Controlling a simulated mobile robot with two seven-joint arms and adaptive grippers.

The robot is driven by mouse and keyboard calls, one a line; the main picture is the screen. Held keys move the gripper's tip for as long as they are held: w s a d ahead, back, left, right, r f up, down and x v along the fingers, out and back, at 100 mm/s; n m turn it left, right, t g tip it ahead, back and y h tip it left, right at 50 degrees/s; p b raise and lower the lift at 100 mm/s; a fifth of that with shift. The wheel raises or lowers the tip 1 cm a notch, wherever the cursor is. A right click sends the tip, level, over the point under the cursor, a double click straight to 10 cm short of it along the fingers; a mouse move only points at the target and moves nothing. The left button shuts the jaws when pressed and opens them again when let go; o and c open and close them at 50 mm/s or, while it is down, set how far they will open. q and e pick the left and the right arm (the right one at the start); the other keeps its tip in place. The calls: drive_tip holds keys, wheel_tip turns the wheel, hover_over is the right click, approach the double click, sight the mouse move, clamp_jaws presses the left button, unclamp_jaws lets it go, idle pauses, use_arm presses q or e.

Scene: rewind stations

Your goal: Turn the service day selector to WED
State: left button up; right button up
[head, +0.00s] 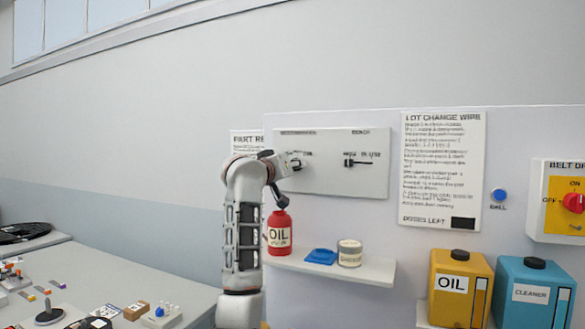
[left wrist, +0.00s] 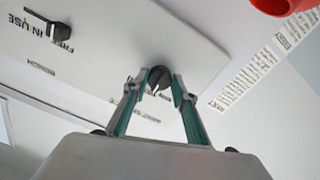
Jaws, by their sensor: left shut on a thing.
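The selector panel (head: 335,185) is a pale board on the wall. My left gripper (head: 296,161) reaches the dial at the panel's left side and largely covers it in the head view. In the left wrist view the selector knob (left wrist: 159,76) is dark and round. The fingertips of my left gripper (left wrist: 161,84) are shut on it from both sides. A thin light mark shows on the knob, but the day it points to cannot be read. The day labels around the knob are hidden or too small to read. My right gripper is not in view.
A second selector (head: 349,162), marked IN USE, sits to the right on the panel. Yellow (head: 455,300) and blue (head: 535,300) containers stand right.

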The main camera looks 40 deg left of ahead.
use_arm(q)
drive_tip(key=o, duration=1.1)
drive_tip(key=v, duration=1.2)
drive_tip(key=shift+r, duration=0.1)
